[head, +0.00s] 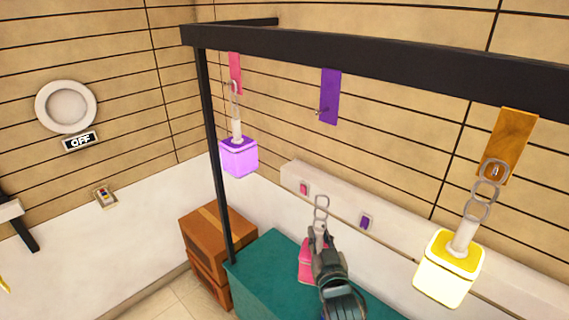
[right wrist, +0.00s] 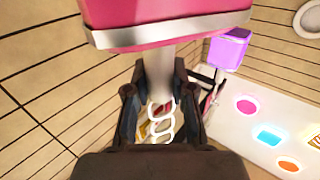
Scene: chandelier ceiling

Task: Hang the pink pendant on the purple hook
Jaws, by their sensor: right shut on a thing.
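My right gripper (head: 318,242) is shut on the pale stem of the pink pendant (head: 305,262), over the teal cabinet. Its chain links (head: 321,208) stand up above the gripper. In the right wrist view the pink block (right wrist: 160,22) fills the top, the stem is between the fingers (right wrist: 160,95), and the links (right wrist: 160,125) show below. The purple hook (head: 319,112) sticks out from a purple strip (head: 331,95) on the black beam, with nothing on it. The held pendant is below that hook, apart from it. My left gripper is not in view.
A purple pendant (head: 239,158) hangs from the pink strip (head: 235,72) at left. A yellow pendant (head: 447,275) hangs from the orange strip (head: 510,140) at right. The black beam (head: 370,55) and post (head: 215,160) frame the teal cabinet (head: 270,265). Wooden drawers (head: 205,245) stand beside it.

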